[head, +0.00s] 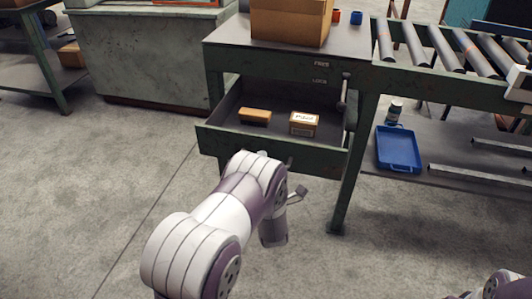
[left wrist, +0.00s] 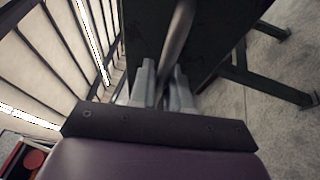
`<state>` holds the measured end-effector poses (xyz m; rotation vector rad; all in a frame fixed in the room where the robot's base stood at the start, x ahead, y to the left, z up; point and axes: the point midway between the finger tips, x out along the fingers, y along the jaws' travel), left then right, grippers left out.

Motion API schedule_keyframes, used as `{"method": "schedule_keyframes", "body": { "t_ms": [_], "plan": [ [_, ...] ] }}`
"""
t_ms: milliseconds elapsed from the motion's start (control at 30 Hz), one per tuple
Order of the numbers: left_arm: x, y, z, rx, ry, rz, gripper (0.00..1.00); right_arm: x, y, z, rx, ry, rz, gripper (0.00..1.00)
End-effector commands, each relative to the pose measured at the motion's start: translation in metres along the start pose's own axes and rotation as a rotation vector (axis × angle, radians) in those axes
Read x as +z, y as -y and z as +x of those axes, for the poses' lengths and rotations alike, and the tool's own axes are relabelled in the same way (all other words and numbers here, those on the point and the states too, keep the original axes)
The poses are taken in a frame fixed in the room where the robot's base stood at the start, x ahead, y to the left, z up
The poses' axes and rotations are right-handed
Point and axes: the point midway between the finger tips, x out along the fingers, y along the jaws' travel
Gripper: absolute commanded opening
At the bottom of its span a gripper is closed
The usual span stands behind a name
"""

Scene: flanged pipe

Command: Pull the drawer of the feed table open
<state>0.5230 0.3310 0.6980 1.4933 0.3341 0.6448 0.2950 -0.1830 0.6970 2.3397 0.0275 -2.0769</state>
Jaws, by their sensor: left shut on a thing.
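The drawer (head: 222,138) of the green feed table (head: 226,58) stands pulled well out, its inside visible in the head view. A brown block (head: 255,116) and a small labelled box (head: 304,123) lie in it. My left arm reaches to the drawer front and hides the handle and most of the gripper in the head view. In the left wrist view, my left gripper (left wrist: 163,88) is shut on a metal bar, the drawer handle (left wrist: 178,32), against the dark drawer front (left wrist: 140,25). My right gripper is not in view.
A cardboard box (head: 290,22) stands on the table top. A roller conveyor (head: 445,48) adjoins at right, with a blue tray (head: 398,150) and a small jar (head: 394,112) on the shelf below. A table leg (head: 345,190) stands right of the drawer. Floor in front is clear.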

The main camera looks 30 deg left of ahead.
Motion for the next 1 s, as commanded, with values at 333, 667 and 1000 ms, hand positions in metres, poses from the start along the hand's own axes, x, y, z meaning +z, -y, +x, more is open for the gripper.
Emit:
{"method": "schedule_keyframes", "body": {
  "t_ms": [333,667,1000],
  "plan": [
    [-0.010,-0.005,-0.026,-0.002,0.003,0.000,0.00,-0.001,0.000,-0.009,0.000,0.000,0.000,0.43],
    [-0.011,-0.005,-0.028,-0.001,0.002,0.000,0.00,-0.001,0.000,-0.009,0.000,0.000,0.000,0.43],
    [-0.011,-0.006,-0.028,0.000,0.001,0.000,0.38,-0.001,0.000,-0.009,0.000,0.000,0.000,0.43]
  ]
}}
